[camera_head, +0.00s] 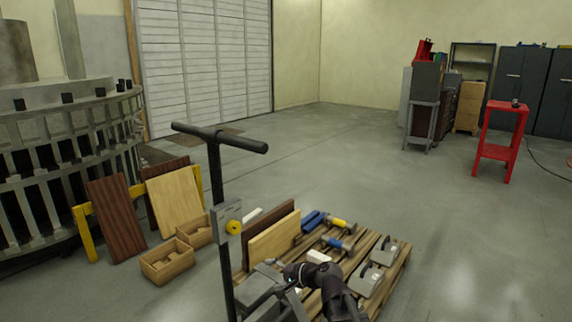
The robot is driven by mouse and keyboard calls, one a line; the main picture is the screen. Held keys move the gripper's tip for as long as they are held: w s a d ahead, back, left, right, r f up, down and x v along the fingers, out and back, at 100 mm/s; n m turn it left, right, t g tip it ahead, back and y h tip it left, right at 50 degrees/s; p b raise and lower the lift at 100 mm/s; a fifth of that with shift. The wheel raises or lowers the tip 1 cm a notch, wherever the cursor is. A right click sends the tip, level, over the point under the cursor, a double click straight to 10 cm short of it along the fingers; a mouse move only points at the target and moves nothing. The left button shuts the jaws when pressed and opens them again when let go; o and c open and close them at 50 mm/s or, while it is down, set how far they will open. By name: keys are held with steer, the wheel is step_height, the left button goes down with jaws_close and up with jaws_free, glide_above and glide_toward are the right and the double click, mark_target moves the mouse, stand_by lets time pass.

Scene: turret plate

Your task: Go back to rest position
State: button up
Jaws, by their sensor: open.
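My gripper (268,292) is at the bottom centre of the head view, at the end of my black arm, low over the near left part of a wooden pallet (398,268). It looks empty, with its jaws apart. The jaw tips are small and partly hidden among dark arm parts. I cannot tell whether it touches anything below it.
The pallet carries boards (275,240), blue-and-yellow tools (338,223) and grey metal blocks (385,251). Wooden boxes (167,262) and leaning panels (116,215) stand left, by a large slatted round structure (60,150). A red stand (497,152) is right. Open floor lies behind the pallet.

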steer(key=s+d+f+n+g+h, duration=0.3)
steer(key=s+d+f+h, duration=0.35)
steer(key=d, duration=0.35)
steer(key=s+d+f+n+g+h, duration=0.3)
steer(key=s+d+f+n+h, duration=0.15)
steer(key=s+d, duration=0.45)
step_height(320, 180, up, 24)
steer(key=d+p, duration=0.2)
steer(key=p, duration=2.2)
steer(key=shift+w+r+h+p, duration=0.15)
steer(key=shift+r+h+p, duration=0.1)
steer(key=shift+h+p, duration=0.15)
